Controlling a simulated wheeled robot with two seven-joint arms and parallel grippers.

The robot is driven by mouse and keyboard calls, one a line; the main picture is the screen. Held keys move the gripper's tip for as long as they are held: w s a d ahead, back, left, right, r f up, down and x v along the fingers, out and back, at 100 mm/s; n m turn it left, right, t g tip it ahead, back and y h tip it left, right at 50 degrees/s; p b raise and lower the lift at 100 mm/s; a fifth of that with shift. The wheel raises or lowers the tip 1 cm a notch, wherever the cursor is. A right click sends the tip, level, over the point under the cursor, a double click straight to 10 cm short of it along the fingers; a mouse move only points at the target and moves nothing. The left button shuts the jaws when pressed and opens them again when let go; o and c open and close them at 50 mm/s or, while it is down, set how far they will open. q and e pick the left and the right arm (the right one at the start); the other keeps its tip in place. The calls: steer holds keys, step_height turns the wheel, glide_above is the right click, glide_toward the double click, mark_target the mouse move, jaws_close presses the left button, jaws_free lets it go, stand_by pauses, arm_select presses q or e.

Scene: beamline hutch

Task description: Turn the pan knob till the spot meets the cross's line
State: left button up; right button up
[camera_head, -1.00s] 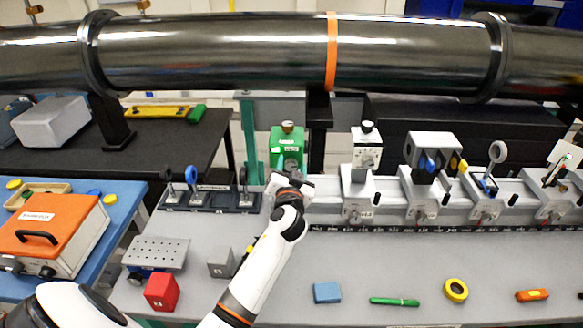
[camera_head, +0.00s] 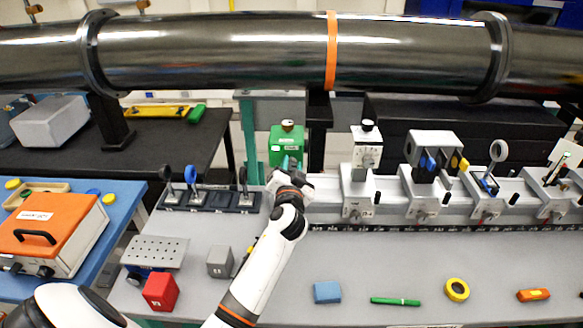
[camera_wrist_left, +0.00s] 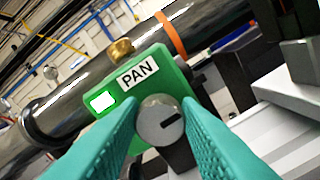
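The pan knob (camera_wrist_left: 160,121) is a round grey knob with a dark mark on its face. It sits on a green box labelled PAN (camera_wrist_left: 174,73), which also shows in the head view (camera_head: 278,141). My left gripper (camera_head: 286,165) is at the box's front. In the left wrist view its two teal fingers (camera_wrist_left: 160,107) flank the knob and appear to touch both sides. The gripper hides the knob in the head view. A small lit green-white panel (camera_wrist_left: 103,102) is on the box. I cannot make out the spot or the cross. My right gripper is not in view.
A large dark pipe (camera_head: 230,55) runs across above. Rail-mounted devices, including a white dial unit (camera_head: 366,155), stand to the right. A rack of small optics (camera_head: 210,198) is close on the left. A blue block (camera_head: 327,292) and green pen (camera_head: 395,301) lie in front.

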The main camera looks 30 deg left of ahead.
arm_select(q)
steer(key=o, duration=0.4)
steer(key=shift+s+d+f, duration=0.15)
steer(key=shift+s+d, duration=0.05)
steer(key=shift+s, duration=0.1)
steer(key=b+v, duration=0.4)
steer(key=v, duration=0.7)
steer(key=shift+s+d, duration=0.15)
